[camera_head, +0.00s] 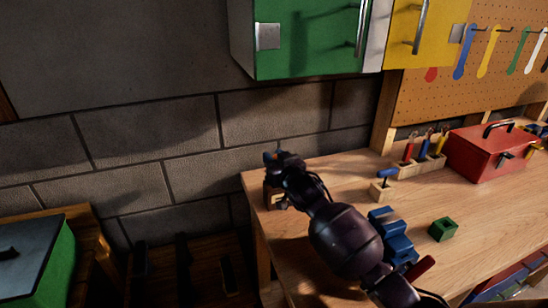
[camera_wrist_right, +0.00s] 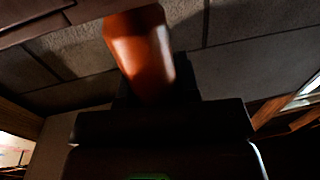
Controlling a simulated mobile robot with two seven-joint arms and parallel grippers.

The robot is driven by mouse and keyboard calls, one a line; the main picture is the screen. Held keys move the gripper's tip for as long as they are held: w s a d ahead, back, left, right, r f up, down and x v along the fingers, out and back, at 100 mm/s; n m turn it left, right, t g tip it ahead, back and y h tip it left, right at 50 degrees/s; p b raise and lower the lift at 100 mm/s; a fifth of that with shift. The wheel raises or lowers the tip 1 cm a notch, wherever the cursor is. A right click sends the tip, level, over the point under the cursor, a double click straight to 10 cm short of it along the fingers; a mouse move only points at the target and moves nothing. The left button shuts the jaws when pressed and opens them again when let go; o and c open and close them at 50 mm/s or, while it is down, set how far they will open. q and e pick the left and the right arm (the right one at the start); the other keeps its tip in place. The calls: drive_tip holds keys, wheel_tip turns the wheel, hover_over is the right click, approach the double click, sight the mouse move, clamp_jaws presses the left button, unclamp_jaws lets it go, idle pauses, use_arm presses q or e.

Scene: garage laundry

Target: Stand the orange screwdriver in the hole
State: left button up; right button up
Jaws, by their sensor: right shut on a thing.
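My right gripper (camera_head: 277,160) is above the left end of the wooden workbench (camera_head: 330,177), its arm reaching in from the lower right. In the right wrist view it is shut on the orange screwdriver, whose orange handle (camera_wrist_right: 140,50) sticks out beyond the dark jaws. The screwdriver's shaft and tip are hidden. A wooden rack (camera_head: 434,165) with several upright coloured tools stands at the back of the bench. I cannot make out an empty hole. My left gripper is not in view.
A red toolbox (camera_head: 478,160) stands right of the rack. A green block (camera_head: 442,229) and a blue object (camera_head: 398,247) lie nearer the front, the blue one beside my right arm. Green (camera_head: 300,45) and yellow (camera_head: 405,40) cabinets hang above. The bench middle has free room.

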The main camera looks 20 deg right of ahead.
drive_tip(key=o, duration=1)
drive_tip(key=shift+s+f, duration=0.1)
drive_tip(key=shift+s, duration=0.05)
drive_tip(key=s, duration=0.3)
drive_tip(key=s+d, duration=0.1)
drive_tip(key=s, duration=0.6)
drive_tip(key=shift+s+d, duration=0.2)
drive_tip(key=shift+d, duration=0.2)
drive_tip(key=shift+s, duration=0.1)
